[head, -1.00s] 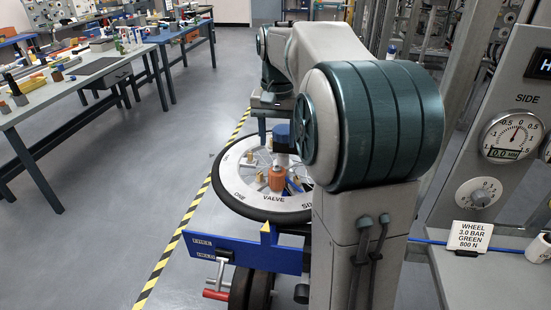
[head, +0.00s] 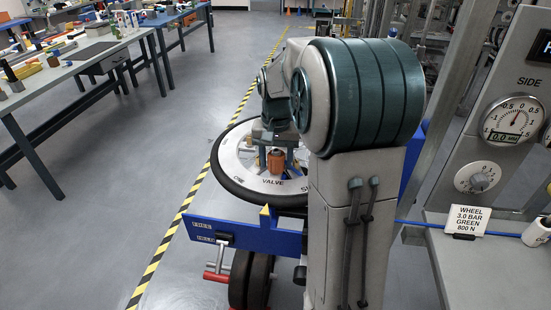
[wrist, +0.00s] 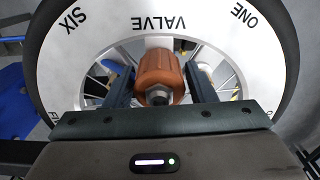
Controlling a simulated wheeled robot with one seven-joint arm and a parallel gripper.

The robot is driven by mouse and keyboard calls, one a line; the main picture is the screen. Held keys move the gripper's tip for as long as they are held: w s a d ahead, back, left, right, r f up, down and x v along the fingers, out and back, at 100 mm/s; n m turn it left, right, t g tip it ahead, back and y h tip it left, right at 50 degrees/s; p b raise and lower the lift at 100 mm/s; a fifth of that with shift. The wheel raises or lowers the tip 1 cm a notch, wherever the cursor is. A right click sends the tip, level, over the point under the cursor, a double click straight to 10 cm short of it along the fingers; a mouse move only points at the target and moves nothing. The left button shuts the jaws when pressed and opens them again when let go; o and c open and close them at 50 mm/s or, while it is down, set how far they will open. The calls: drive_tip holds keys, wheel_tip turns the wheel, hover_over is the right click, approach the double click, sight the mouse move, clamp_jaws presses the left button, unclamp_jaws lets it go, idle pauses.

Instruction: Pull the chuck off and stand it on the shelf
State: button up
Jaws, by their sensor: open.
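The orange ribbed chuck (head: 276,161) is at the wheel's VALVE mark. In the wrist view the chuck (wrist: 158,75) has a metal nut-like end facing the camera. My gripper (wrist: 160,84) is open, with one dark finger on each side of the chuck; a gap shows on both sides. In the head view my gripper (head: 275,150) is over the wheel at the chuck. The wheel (head: 238,182) has a white ring lettered VALVE, ONE and SIX, and a black tyre. The valve behind the chuck is hidden. A grey ledge (head: 480,265), possibly the shelf, is at the right.
A blue stand beam (head: 250,236) with a crank (head: 217,266) is in front of the wheel. A blue hose runs to the ledge.

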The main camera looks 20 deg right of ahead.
sight(276, 153)
drive_tip(key=c, duration=0.8)
drive_tip(key=shift+r, duration=0.2)
drive_tip(key=shift+c, duration=0.2)
drive_tip(key=shift+r+p, duration=1.6)
drive_tip(key=shift+r, duration=0.2)
drive_tip(key=shift+r, duration=0.1)
drive_tip(key=shift+r+p, duration=1.65)
drive_tip(key=shift+r, duration=0.3)
drive_tip(key=shift+f, duration=0.1)
